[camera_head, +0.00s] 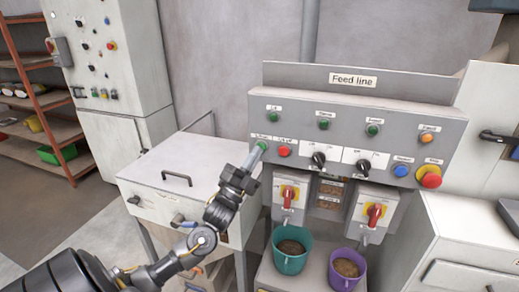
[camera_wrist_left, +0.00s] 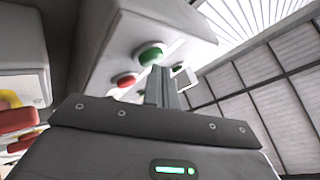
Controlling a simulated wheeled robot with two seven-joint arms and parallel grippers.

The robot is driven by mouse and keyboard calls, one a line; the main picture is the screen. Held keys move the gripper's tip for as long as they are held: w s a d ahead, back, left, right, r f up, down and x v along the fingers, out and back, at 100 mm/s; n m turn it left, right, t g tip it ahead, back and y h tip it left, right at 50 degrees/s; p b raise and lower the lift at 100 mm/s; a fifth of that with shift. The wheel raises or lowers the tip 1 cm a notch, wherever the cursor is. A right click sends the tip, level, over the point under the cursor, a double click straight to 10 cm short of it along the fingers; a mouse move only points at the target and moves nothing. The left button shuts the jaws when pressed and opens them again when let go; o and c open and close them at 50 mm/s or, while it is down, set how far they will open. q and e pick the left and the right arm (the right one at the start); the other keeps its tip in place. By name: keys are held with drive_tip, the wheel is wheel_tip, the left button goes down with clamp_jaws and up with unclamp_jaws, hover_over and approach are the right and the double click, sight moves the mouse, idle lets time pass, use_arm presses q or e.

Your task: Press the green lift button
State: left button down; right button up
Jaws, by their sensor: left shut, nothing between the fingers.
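A grey Feed line panel (camera_head: 340,97) carries several green buttons. The top-left green button (camera_head: 272,121) has a small label above it that seems to read Lift. My left gripper (camera_head: 258,152) is shut and empty, its tip at the lower-left green button beside a red button (camera_head: 284,150). In the left wrist view, the shut fingers (camera_wrist_left: 162,72) point up toward a green button (camera_wrist_left: 152,55), with the red button (camera_wrist_left: 125,80) to its left. I cannot tell whether the tip touches. My right gripper is in neither view.
Black selector knobs (camera_head: 318,159), a blue button (camera_head: 400,170) and a red mushroom button (camera_head: 430,176) share the panel. Red-handled switches (camera_head: 375,213) sit below, above a teal bucket (camera_head: 290,262) and a purple bucket (camera_head: 343,275). A white cabinet (camera_head: 185,170) stands left.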

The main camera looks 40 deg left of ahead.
use_arm(q)
drive_tip(key=shift+w+a, duration=0.1)
drive_tip(key=shift+w, duration=0.15)
drive_tip(key=shift+s, duration=0.2)
drive_tip(key=shift+s+d+p, duration=0.25)
drive_tip(key=shift+s+p, duration=0.05)
drive_tip(key=shift+s, duration=0.25)
drive_tip(key=shift+s, duration=0.1)
drive_tip(key=s, duration=0.1)
drive_tip(key=s+d+p, duration=0.1)
drive_tip(key=s, duration=0.1)
drive_tip(key=s+d+p, duration=0.1)
drive_tip(key=s, duration=0.1)
drive_tip(key=shift+s, duration=0.25)
idle(0.6)
